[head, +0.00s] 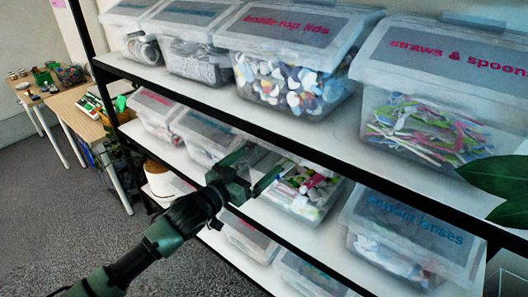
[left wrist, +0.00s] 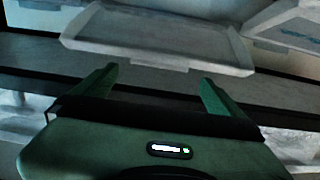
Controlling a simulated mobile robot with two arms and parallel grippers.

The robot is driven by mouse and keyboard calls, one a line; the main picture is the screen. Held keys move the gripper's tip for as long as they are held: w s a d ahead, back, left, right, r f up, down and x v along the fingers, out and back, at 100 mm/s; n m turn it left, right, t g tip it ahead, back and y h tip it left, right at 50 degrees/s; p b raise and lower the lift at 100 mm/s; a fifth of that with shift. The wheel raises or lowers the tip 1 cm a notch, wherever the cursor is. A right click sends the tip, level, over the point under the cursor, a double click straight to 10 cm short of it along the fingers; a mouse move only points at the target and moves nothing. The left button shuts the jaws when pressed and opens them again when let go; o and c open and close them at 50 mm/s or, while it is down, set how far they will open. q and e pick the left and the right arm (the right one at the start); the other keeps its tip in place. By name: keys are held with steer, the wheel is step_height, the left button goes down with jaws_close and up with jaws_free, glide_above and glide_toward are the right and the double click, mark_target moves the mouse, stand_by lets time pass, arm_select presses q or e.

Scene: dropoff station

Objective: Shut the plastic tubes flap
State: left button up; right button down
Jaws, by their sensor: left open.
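A clear bin of colourful pieces (head: 312,192) stands on the middle shelf, just right of my left gripper. Its contents show openly and no label can be read on it, so its flap looks raised; I cannot read whether it is the plastic tubes bin. My left gripper (head: 262,168) is open and empty in front of this bin's left side and hides part of it. In the left wrist view a pale translucent panel with a rim (left wrist: 155,42), probably the flap, lies ahead of the open fingers (left wrist: 158,76), apart from them. My right gripper is not in view.
Closed labelled bins stand either side, including a lenses bin (head: 410,235). The upper shelf's black edge (head: 300,145) runs above my gripper. The grey floor is clear.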

mark_target(273, 150)
arm_select(q)
steer(key=p+x, duration=0.1)
steer(key=x, duration=0.4)
steer(key=shift+w+d+r, duration=0.1)
steer(key=shift+w+d, duration=0.3)
steer(key=shift+w, duration=0.1)
